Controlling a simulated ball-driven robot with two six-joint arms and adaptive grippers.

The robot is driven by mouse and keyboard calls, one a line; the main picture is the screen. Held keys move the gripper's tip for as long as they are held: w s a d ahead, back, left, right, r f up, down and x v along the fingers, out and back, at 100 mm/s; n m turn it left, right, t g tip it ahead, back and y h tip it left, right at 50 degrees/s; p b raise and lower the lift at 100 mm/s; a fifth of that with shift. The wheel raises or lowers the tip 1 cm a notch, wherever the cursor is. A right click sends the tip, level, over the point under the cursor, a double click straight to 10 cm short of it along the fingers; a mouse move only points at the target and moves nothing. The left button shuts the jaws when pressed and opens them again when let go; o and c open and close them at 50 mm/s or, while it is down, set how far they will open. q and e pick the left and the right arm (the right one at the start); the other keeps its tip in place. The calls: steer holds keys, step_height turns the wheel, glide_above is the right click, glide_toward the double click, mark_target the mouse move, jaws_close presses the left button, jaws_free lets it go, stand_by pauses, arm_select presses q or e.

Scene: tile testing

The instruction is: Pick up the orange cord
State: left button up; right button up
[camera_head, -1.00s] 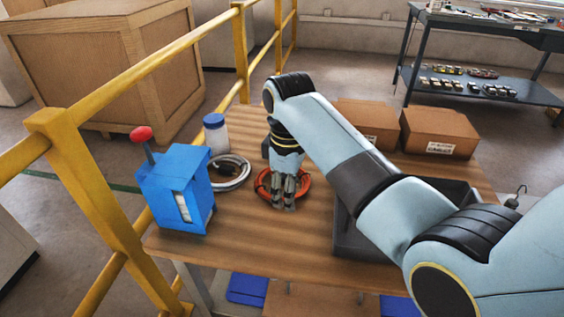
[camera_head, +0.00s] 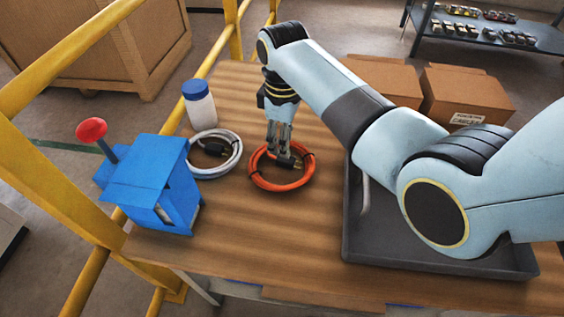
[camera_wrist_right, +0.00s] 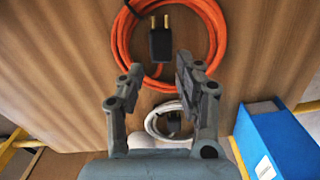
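My right gripper (camera_head: 280,150) points down at the coil's far edge. In the right wrist view the right gripper (camera_wrist_right: 157,78) has its fingers spread, with nothing between them but a view of the table and cord. Whether it touches the cord is unclear. My left gripper is out of view.
A white coiled cord (camera_head: 237,158) lies left of the orange one, near a blue box with a red knob (camera_head: 150,185) and a white bottle (camera_head: 200,108). A dark tray (camera_head: 440,262) is at right, with cardboard boxes (camera_head: 465,97) behind. A yellow railing (camera_head: 60,60) runs along the left.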

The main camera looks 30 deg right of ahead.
mark_target(282, 165)
step_height(282, 165, down, 6)
steer(key=shift+s+r+b, duration=0.1)
steer(key=shift+r+b, duration=0.05)
steer(key=shift+b, duration=0.45)
jaws_close()
